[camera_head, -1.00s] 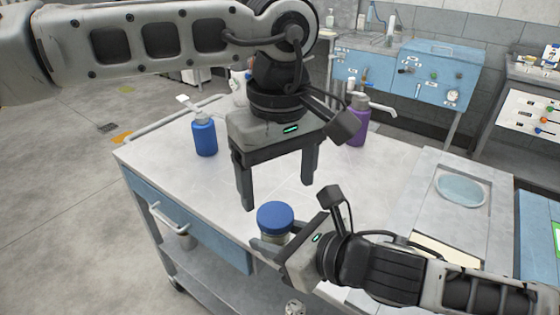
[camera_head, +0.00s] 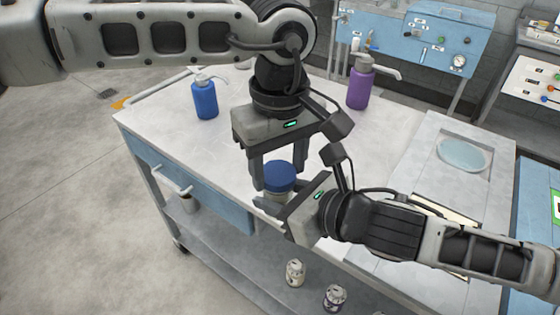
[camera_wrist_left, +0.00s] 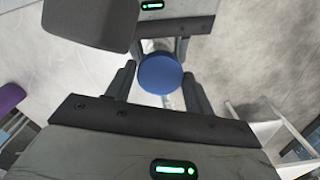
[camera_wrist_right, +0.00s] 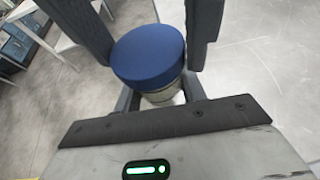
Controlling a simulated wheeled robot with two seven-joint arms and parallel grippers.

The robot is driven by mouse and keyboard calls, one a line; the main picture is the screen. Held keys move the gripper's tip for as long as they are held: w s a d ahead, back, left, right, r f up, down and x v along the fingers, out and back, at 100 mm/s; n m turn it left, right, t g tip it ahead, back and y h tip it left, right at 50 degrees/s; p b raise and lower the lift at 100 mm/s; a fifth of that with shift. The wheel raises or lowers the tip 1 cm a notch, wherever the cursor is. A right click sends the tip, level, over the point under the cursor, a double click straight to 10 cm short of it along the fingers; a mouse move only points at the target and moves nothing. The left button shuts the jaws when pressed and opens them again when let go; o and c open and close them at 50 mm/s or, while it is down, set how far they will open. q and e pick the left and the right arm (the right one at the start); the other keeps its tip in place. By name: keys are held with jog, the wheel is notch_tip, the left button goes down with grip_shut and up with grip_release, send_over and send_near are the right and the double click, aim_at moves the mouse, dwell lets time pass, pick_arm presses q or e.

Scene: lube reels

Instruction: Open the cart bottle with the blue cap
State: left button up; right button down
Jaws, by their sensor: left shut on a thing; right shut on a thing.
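The cart bottle is a clear jar (camera_head: 277,200) with a blue cap (camera_head: 280,175), held upright above the cart's front edge. My right gripper (camera_head: 274,197) is shut on the jar body below the cap, coming from the right. My left gripper (camera_head: 279,178) points down from above and is shut on the blue cap, one finger on each side. The cap shows between the left fingers in the left wrist view (camera_wrist_left: 160,74). In the right wrist view the cap (camera_wrist_right: 148,55) sits on the jar (camera_wrist_right: 160,95), with the left fingers beside it.
The cart top (camera_head: 210,150) is mostly clear. A blue pump bottle (camera_head: 205,98) and a purple pump bottle (camera_head: 360,85) stand towards its back.

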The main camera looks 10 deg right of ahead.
pick_arm(q)
jog(key=n, duration=0.4)
jog(key=shift+d+r, duration=0.1)
jog(key=shift+d, duration=0.2)
jog(key=n, duration=0.5)
jog(key=shift+w, duration=0.2)
jog(key=n, duration=0.5)
jog(key=shift+w+a+r, duration=0.1)
jog(key=n, duration=0.5)
jog(key=shift+w+a, duration=0.15)
jog(key=shift+c, duration=0.3)
jog(key=o, duration=1)
jog(key=shift+o, duration=0.4)
jog(key=shift+s, duration=0.3)
